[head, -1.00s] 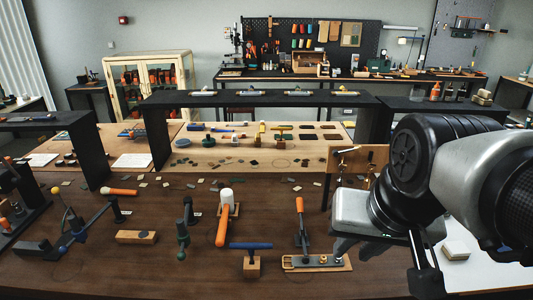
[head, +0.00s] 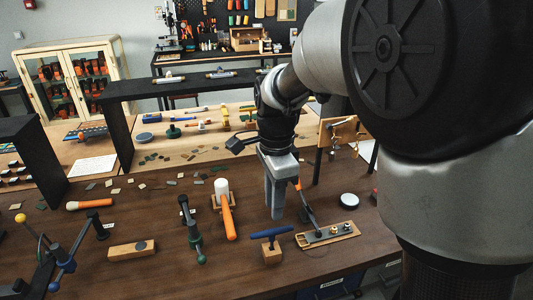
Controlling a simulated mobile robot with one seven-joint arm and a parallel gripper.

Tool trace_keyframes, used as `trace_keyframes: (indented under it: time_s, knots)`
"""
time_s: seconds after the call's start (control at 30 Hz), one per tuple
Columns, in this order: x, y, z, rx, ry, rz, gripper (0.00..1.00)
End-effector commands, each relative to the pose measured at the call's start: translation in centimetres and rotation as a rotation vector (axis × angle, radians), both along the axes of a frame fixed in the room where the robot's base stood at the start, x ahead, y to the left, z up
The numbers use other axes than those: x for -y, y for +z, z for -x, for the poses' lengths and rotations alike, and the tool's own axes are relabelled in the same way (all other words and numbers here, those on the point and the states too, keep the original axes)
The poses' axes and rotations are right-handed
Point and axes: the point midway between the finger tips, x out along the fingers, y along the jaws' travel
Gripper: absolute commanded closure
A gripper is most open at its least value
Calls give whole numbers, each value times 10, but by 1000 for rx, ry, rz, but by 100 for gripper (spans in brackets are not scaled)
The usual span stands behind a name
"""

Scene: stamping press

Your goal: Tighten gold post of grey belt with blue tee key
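The blue tee key (head: 270,232) stands upright in a small wooden block (head: 271,254) near the front of the brown bench, its bar level. Right of it, a wooden base (head: 346,233) carries a grey strip (head: 321,236), apparently the grey belt, with small gold posts (head: 344,227) on it. A dark lever with an orange handle rises at its left end. My gripper (head: 277,214) points down above the bench, just above and behind the tee key in the picture, apart from it. Its fingers overlap in this view, so their opening is unclear. It partly covers the lever.
A wooden block (head: 132,249) lies further left. A round white-topped tin (head: 348,201) sits right. A black raised shelf (head: 180,81) spans behind.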

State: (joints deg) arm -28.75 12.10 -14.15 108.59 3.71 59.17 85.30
Motion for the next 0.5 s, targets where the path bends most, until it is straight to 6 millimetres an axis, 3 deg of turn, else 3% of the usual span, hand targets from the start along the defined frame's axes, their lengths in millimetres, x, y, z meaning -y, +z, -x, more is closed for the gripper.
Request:
trace_keyframes:
  time_s: [0.27,0.5]
  knots:
    - [-4,-13,-3,-9,-31,8,75]
    - [-4,-41,-2,-9,-30,7,75]
